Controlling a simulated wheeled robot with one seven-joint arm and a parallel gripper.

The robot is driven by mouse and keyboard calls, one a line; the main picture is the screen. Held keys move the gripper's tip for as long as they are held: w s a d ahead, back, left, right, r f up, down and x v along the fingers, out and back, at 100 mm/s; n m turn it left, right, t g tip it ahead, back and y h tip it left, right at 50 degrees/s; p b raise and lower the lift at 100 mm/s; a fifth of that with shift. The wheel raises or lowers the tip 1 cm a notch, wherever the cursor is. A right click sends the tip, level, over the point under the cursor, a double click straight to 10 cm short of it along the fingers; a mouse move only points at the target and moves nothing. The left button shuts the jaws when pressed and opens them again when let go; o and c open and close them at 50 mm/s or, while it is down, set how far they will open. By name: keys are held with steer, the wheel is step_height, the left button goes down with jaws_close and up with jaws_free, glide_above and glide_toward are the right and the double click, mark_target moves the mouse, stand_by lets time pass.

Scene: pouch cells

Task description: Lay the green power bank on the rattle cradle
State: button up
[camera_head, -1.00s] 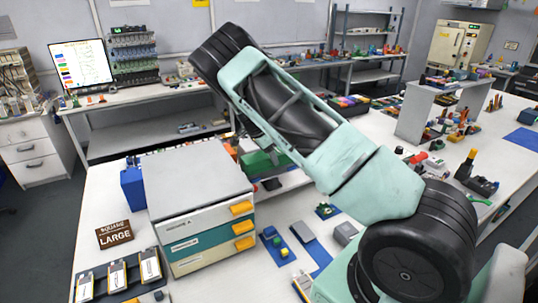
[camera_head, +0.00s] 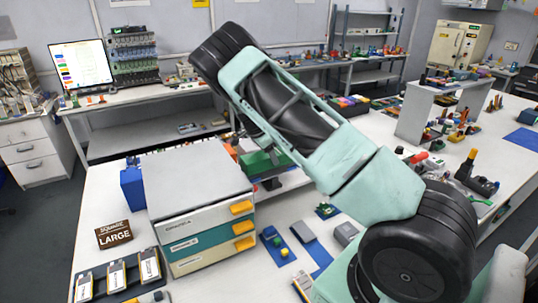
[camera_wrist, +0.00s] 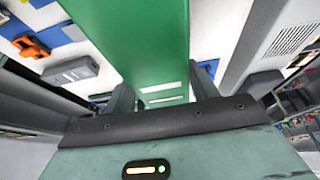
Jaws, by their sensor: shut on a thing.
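The green power bank (camera_wrist: 152,40) fills the upper middle of the wrist view as a broad green slab with pale bars near its lower end. My gripper (camera_wrist: 163,88) is shut on that end, with a dark finger on each side. In the head view my arm covers the gripper. A green block (camera_head: 262,163) shows just behind the arm there; I cannot tell whether it is the power bank. I cannot pick out the rattle cradle with certainty in either view.
A drawer cabinet (camera_head: 195,170) with orange handles stands left of my arm. Right of it lie a blue fixture (camera_head: 274,240) and a grey block (camera_head: 303,231). A rack of pouch cells (camera_head: 118,277) lies front left. The wrist view shows a grey box (camera_wrist: 70,70) and an orange part (camera_wrist: 30,47).

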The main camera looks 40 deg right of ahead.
steer(key=shift+f+b, duration=0.8)
steer(key=shift+f, duration=0.4)
steer(key=o, duration=1.3)
steer(key=b+v, duration=0.4)
steer(key=v, duration=1.3)
steer(key=shift+r+b, duration=0.2)
steer(key=shift+b, duration=0.15)
